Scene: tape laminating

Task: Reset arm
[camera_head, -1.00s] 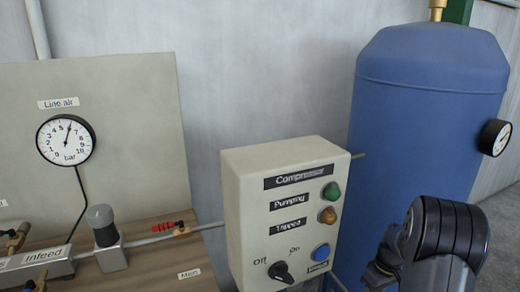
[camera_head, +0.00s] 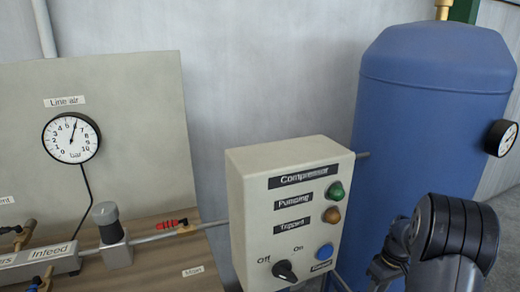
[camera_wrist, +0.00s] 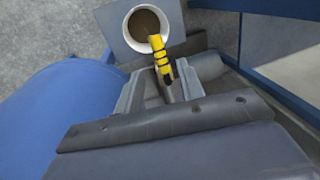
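My arm's dark grey segment (camera_head: 455,240) stands at the lower right of the head view, in front of the blue tank (camera_head: 425,125). My gripper (camera_wrist: 165,85) shows only in the wrist view, as grey parts at the centre. I cannot tell whether the gripper touches the striped piece.
The compressor box (camera_head: 250,215) stands left of my arm, with green and amber lamps, a blue button and a black knob (camera_head: 285,271) turned towards Off. The line air gauge (camera_head: 71,138) and infeed valves are further left. The blue tank is close in the wrist view (camera_wrist: 60,115).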

